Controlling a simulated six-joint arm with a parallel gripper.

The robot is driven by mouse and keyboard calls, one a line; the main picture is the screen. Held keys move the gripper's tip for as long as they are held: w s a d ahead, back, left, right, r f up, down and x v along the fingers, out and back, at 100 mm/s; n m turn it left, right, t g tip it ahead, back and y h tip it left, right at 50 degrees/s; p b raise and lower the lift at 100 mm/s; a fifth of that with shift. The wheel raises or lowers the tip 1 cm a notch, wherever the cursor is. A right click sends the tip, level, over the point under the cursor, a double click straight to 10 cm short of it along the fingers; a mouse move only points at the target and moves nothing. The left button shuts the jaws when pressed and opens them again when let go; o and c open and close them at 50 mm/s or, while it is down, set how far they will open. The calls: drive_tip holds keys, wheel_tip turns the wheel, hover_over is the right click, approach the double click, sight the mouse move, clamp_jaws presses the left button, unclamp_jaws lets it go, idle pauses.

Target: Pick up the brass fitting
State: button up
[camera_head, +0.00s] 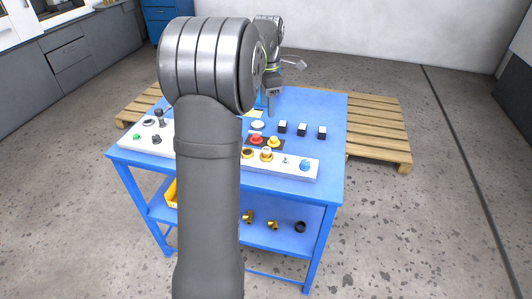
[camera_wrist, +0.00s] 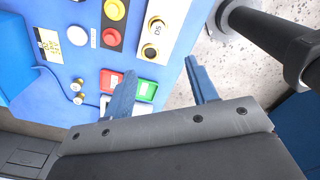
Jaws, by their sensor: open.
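Two small brass-coloured pieces, which may be brass fittings (camera_wrist: 77,92), stand on the blue tabletop at the left of the wrist view. In the head view, brass fittings (camera_head: 272,224) also lie on the table's lower shelf; I cannot tell which one is meant. My gripper (camera_wrist: 163,86) is open and empty, with its two blue fingers wide apart over the table's edge. The brass pieces in the wrist view are to the left of both fingers and apart from them. In the head view my gripper (camera_head: 270,104) is above the far part of the table, partly hidden by my arm.
The blue table (camera_head: 333,150) carries a red button (camera_head: 256,140), a yellow button (camera_head: 274,142), black switches (camera_head: 301,129) and a white panel (camera_head: 296,172). A red-and-green switch (camera_wrist: 146,91) is near the left finger. A black ring (camera_head: 300,227) lies on the shelf. A wooden pallet (camera_head: 385,130) is behind.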

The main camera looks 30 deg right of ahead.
drive_tip(key=n, duration=0.2)
hover_over(267, 149)
drive_tip(key=f, duration=1.2)
drive_tip(key=shift+s+a+f, duration=0.1)
drive_tip(key=shift+s, duration=0.15)
drive_tip(key=f, duration=0.5)
drive_tip(key=shift+w, duration=0.25)
drive_tip(key=c, duration=1.1)
drive_tip(key=shift+r, duration=0.1)
